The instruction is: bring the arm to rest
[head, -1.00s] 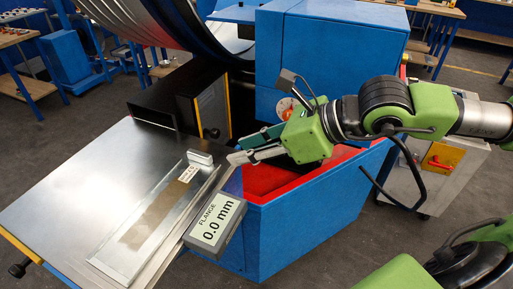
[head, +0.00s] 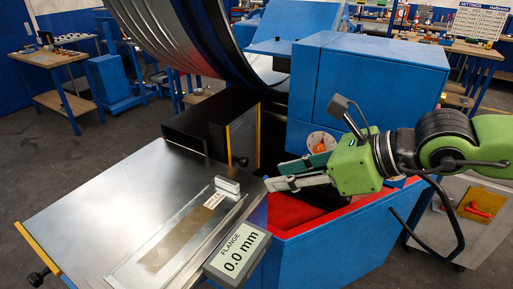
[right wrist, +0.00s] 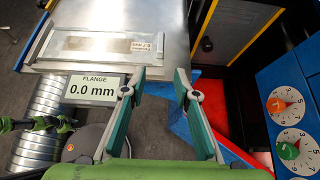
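My right arm reaches in from the right in the head view. Its green-bodied right gripper (head: 272,174) hangs above the red-lined opening of the blue machine (head: 340,245), close to the right edge of the steel table (head: 95,215). In the right wrist view the two fingers of the right gripper (right wrist: 160,74) stand apart with nothing between them. The fingertips are near the table edge, right of the flange display (right wrist: 96,88), which reads 0.0 mm.
A metal strip in a tray (head: 175,240) lies on the table, with a small pale block (head: 228,185) at its far end. A large ribbed spiral duct (head: 130,45) rises behind. Dials (right wrist: 285,102) are on the blue housing. Grey floor is open at the left.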

